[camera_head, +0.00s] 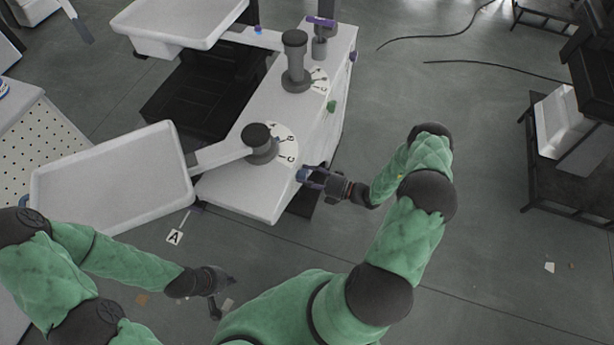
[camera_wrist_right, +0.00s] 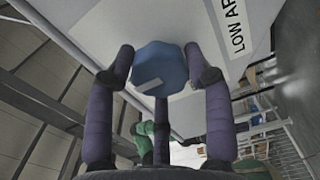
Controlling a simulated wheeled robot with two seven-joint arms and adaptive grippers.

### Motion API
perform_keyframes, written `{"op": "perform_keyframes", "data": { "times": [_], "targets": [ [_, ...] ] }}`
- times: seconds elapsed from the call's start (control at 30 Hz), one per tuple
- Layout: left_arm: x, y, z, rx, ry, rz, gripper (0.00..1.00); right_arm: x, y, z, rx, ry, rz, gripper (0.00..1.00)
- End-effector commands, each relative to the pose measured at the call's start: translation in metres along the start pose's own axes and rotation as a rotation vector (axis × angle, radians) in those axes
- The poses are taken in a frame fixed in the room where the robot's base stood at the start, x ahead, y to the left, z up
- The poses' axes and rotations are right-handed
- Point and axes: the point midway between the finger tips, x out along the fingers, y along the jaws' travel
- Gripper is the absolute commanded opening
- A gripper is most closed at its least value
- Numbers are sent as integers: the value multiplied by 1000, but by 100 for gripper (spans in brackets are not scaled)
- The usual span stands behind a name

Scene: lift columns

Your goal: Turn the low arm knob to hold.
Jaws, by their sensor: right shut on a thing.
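The low arm knob (camera_wrist_right: 160,66) is a blue faceted knob with a pale pointer mark near its lower edge in the right wrist view. It sits on a white cabinet face beside a label starting "LOW AR" (camera_wrist_right: 238,38). The hold position marking is not visible. My left gripper (camera_head: 220,298) hangs low at the lower left, away from the cabinet; its jaws are unclear.
The white cabinet (camera_head: 235,185) carries two dark-topped columns (camera_head: 260,140) (camera_head: 295,60) with lettered dials. White trays (camera_head: 110,180) (camera_head: 180,25) extend left from it. A green knob (camera_head: 331,106) is further along its side.

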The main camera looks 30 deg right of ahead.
Motion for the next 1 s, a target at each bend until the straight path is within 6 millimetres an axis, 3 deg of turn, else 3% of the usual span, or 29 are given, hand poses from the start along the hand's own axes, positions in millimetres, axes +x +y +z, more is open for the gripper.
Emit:
{"op": "perform_keyframes", "data": {
  "times": [0.03, 0.5, 0.53, 0.6, 1.0],
  "targets": [
    [0, 0, 0, 0, 0, 0, 0, 1, -4, -8, 23, 10, -4, 19],
    [0, 0, 0, 0, 0, 0, 0, 1, -4, -10, 39, 12, -3, 19],
    [0, 0, 0, 0, 0, 0, 0, 1, -4, -10, 39, 12, -3, 55],
    [0, 0, 0, 0, 0, 0, 0, 1, -4, -10, 39, 12, -4, 75],
    [0, 0, 0, 0, 0, 0, 0, -5, -1, -3, 27, 3, -1, 75]
  ]
}}
